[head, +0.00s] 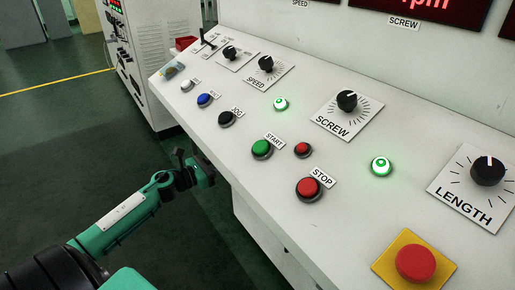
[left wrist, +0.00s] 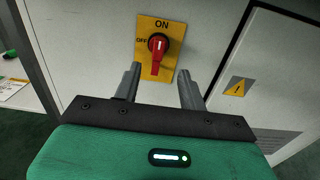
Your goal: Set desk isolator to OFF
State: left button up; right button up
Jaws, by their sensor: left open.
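The desk isolator shows in the left wrist view as a red rotary handle (left wrist: 156,54) on a yellow plate (left wrist: 171,23). ON is printed at the plate's top and OFF at its left. The handle stands upright, in line with the ON label. My left gripper (left wrist: 158,74) is open, with one finger on each side of the handle's lower end and nothing held; I cannot tell whether either finger touches it. In the head view my left gripper (head: 190,166) is beside the desk's front edge, and the isolator is hidden. My right gripper is not in view.
The sloping white desk (head: 215,135) carries several buttons and knobs, with a red emergency button (head: 415,263) at the near right. A warning triangle (left wrist: 239,87) is on the panel right of the isolator. Green floor (head: 60,130) lies free left of the desk.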

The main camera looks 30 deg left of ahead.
pick_arm(q)
jog(key=x, duration=1.1)
jog(key=shift+w+p, duration=0.3)
jog(key=shift+w, duration=0.1)
grip_shut()
